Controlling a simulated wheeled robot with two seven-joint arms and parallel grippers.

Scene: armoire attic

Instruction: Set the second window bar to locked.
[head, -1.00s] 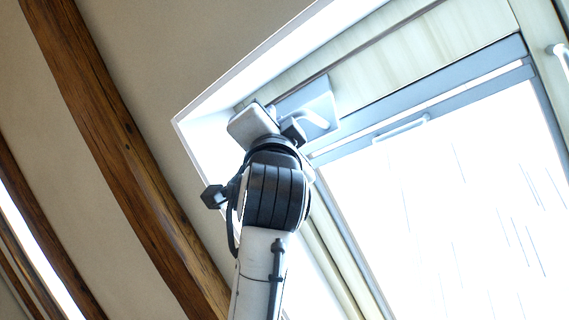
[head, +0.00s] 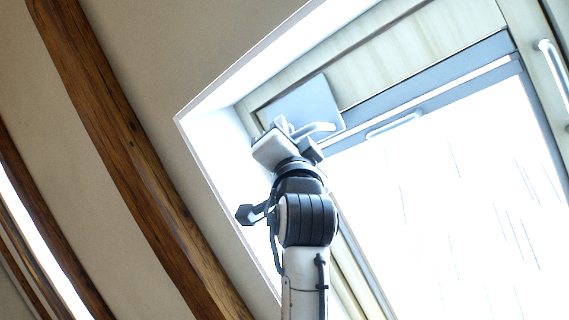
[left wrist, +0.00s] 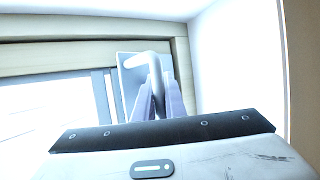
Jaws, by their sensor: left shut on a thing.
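A pale, bent window bar (head: 322,128) sits on a flat grey-blue plate (head: 318,97) at the upper left corner of the skylight frame. In the left wrist view the bar (left wrist: 147,58) bends over in front of its plate (left wrist: 130,80). My left gripper (head: 292,128) is at the bar, and its fingers (left wrist: 160,100) are shut on the bar's lower part. The fingers hide part of the bar. My right gripper is not in view.
A light bar (head: 395,125) lies along the sash top. Another white bar (head: 550,68) is on the right frame. The window recess wall (head: 225,125) is close left of my gripper. Wooden beams (head: 120,150) cross the sloped ceiling further left.

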